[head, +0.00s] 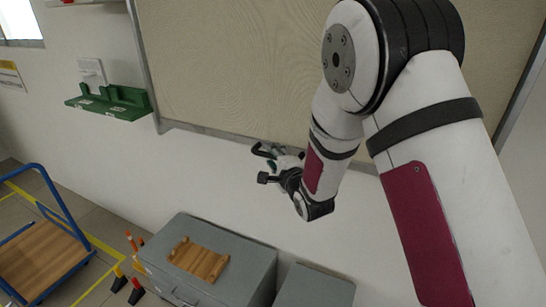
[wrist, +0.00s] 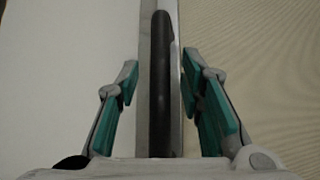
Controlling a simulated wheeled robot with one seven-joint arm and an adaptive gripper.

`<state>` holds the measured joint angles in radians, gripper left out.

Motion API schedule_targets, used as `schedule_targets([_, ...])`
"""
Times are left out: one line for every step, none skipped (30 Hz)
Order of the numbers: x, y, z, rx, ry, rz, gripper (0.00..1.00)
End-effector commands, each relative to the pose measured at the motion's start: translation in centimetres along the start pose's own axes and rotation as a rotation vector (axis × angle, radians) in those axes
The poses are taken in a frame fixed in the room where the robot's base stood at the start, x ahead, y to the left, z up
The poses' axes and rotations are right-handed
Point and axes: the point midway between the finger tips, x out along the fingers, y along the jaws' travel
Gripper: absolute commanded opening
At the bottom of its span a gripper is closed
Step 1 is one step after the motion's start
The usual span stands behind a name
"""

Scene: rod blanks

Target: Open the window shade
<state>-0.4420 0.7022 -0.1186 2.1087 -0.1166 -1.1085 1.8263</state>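The window shade (head: 230,60) is a large beige panel in a grey metal frame on the wall, and it covers the area behind my arm. A black bar handle (wrist: 160,85) stands along the shade's metal edge rail in the wrist view. My gripper (head: 274,160) is at the shade's lower edge in the head view. In the wrist view my gripper (wrist: 160,92) has its teal-padded fingers apart, one on each side of the handle. Gaps show between the pads and the bar. My arm hides part of the shade's right side.
A green wall shelf (head: 112,104) is left of the shade. Below stand a grey cabinet (head: 225,235) with a wooden piece (head: 198,260) on top and another grey box (head: 315,288). A blue-railed cart (head: 45,245) and orange-black posts are at left.

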Motion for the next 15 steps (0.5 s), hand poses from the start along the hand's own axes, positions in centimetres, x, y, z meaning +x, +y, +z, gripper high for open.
schedule_targets([0.19, -0.01, 0.05, 0.0, -0.001, 0.0, 0.35])
schedule_targets([0.25, 0.0, 0.06, 0.0, -0.001, 0.0, 0.35])
schedule_targets([0.31, 0.01, 0.05, 0.0, -0.001, 0.0, 0.35])
schedule_targets([0.32, 0.01, 0.05, 0.0, -0.001, 0.0, 0.35])
schedule_targets([0.33, 0.01, 0.05, 0.0, -0.001, 0.0, 0.35])
schedule_targets([0.33, 0.01, 0.04, 0.0, -0.001, 0.001, 0.35])
schedule_targets([0.32, 0.02, 0.04, 0.0, 0.0, 0.001, 0.35])
schedule_targets([0.32, 0.02, 0.04, 0.0, 0.0, 0.001, 0.35])
schedule_targets([0.32, 0.01, 0.04, 0.0, -0.001, 0.001, 0.35])
schedule_targets([0.31, 0.01, 0.04, 0.0, 0.0, 0.001, 0.32])
schedule_targets([0.31, 0.01, 0.04, 0.0, 0.0, 0.001, 0.26])
schedule_targets([0.31, 0.01, 0.03, 0.0, 0.0, 0.001, 0.17])
schedule_targets([0.31, 0.01, 0.03, 0.0, 0.0, 0.001, 0.1])
schedule_targets([0.3, 0.01, 0.04, 0.0, -0.001, 0.001, 0.03])
schedule_targets([0.3, 0.01, 0.04, 0.0, -0.001, 0.001, 0.0])
